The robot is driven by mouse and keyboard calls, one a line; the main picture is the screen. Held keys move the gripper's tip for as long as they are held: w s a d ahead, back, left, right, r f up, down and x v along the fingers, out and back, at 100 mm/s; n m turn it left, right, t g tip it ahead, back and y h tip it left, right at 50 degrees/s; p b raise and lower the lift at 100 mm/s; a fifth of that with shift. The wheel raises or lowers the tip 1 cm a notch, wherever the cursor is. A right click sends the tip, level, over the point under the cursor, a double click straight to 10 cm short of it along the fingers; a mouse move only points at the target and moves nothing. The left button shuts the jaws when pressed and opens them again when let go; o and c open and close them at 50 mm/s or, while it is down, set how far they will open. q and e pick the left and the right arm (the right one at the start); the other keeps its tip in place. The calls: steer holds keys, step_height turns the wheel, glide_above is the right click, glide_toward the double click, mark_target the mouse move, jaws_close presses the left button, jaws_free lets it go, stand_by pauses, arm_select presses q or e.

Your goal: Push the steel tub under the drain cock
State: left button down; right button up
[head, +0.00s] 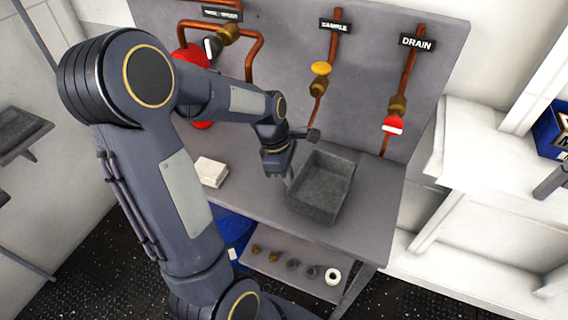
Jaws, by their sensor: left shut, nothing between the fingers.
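The steel tub (322,187) is a grey, open, rectangular container standing upright on the grey bench. It looks empty. It sits below and left of the drain cock (394,122), which has a red handle and brass body on a copper pipe under the DRAIN sign (417,43). My left gripper (288,180) is shut and empty, pointing down at the tub's left side. I cannot tell whether its fingertips touch the tub wall. My right gripper does not show.
A yellow-handled sample cock (320,72) hangs on the back panel, left of the drain cock. A white folded cloth or pad (211,171) lies on the bench left of the tub. Bench top right of the tub is clear. Small fittings lie on the lower shelf (278,272).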

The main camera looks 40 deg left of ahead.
mark_target(338, 198)
arm_select(q)
steer(key=shift+x, duration=0.8)
steer(key=w+d+p, duration=0.1)
steer(key=d, duration=0.2)
steer(key=w+d+p, duration=0.1)
steer(key=d, duration=0.3)
steer(key=w+d, duration=0.2)
steer(key=d, duration=0.1)
steer(key=shift+d+p, duration=0.25)
steer(key=shift+p, duration=0.15)
steer(key=shift+w+d, duration=0.15)
steer(key=shift+d, duration=0.25)
steer(key=shift+a+r, duration=0.1)
